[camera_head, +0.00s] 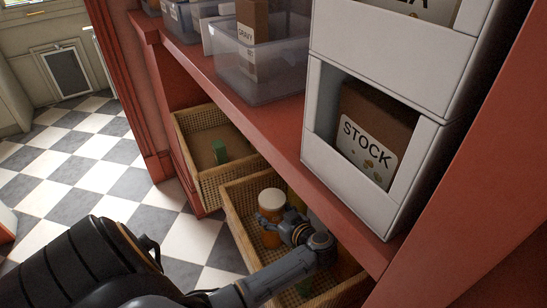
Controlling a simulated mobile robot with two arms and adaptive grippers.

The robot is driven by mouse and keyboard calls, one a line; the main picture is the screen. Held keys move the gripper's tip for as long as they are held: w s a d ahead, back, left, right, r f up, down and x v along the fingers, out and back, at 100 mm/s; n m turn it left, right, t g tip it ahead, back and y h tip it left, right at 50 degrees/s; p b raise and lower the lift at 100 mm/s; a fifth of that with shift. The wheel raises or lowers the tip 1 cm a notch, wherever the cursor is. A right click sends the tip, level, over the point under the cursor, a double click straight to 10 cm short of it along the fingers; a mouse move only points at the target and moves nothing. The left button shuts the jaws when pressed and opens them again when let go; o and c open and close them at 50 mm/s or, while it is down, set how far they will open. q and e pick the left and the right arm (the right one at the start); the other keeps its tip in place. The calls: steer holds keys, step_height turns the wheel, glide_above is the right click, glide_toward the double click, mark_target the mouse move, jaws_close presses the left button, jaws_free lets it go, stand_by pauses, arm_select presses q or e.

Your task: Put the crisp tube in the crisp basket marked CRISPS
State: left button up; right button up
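An orange tube with a white lid (271,200) stands roughly upright in the nearer wicker basket (236,222) on the low shelf. I take it for the crisp tube, but no label on it is readable. My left gripper (291,224) is at the right side of the tube, low over the basket. Its fingers are small and partly hidden, so I cannot tell whether they grip the tube. No CRISPS marking shows. My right gripper is not in view.
Checkered floor (95,160) at left is clear.

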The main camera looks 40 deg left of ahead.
arm_select(q)
steer(key=o, duration=1.3)
steer(key=shift+f, duration=0.1)
steer(key=v, duration=1.2)
steer(key=shift+s, duration=0.1)
